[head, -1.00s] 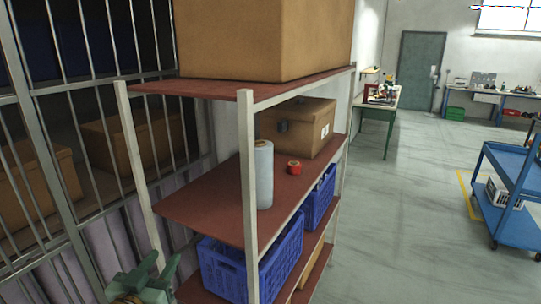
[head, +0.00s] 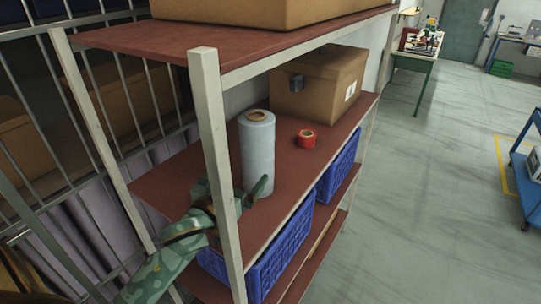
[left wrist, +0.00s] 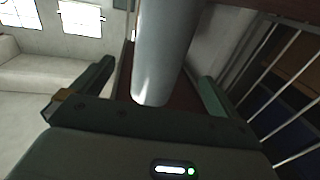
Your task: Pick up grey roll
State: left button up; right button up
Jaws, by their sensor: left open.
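The grey roll (head: 258,155) stands upright on the middle red-brown shelf (head: 165,187) of the rack, its brown core showing at the top. My left gripper (head: 245,190) is open at the near end of that shelf, partly hidden behind the front post. In the left wrist view the roll (left wrist: 160,50) stands ahead, in line with the gap between the open fingers of my left gripper (left wrist: 155,90). I cannot tell whether either finger touches it. My right gripper is in neither view.
A small red tape roll (head: 306,139) and a cardboard box (head: 318,85) sit behind the roll. The white front post (head: 215,160) stands close to my left arm. Blue crates (head: 285,250) fill the shelf below. A wire fence (head: 60,200) stands at the left.

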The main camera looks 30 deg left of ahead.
aim_at(249, 162)
pick_arm(q)
jog(key=w, duration=0.5)
jog(key=shift+w+a, duration=0.15)
jog(key=shift+a, duration=0.15)
jog(key=shift+w+f+p, duration=0.1)
jog(key=shift+w+p, duration=0.2)
jog(key=shift+w, duration=0.35)
jog(key=w, duration=0.3)
jog(key=shift+w+a+p, duration=0.2)
jog(key=shift+w+p, duration=0.1)
jog(key=shift+p, duration=0.1)
jog(key=shift+w, duration=0.4)
jog(key=shift+s, duration=0.2)
jog(key=c, duration=1.3)
jog(key=shift+w, duration=0.1)
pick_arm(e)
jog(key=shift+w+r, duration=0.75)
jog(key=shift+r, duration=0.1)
